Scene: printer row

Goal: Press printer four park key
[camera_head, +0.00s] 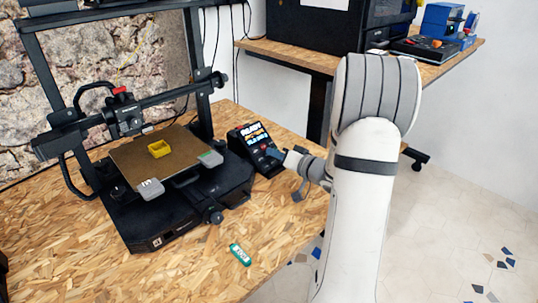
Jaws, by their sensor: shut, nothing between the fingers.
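A black open-frame 3D printer (140,222) stands on the wood-chip table, with a small yellow part (160,149) on its brown bed. A black control box (246,140) with a lit screen stands at the printer's right side. My gripper (275,153) is shut and empty, with its tips at the lower right part of the control box, below the screen. I cannot tell whether the tips touch a key. The park key cannot be made out, and the gripper covers part of the panel. The printer's number is not readable.
A green tag (240,255) lies on the wood-chip table (200,275) in front of the printer. A second table (290,52) behind carries a black machine (312,22) and a blue device (441,20). Tiled floor is open at right.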

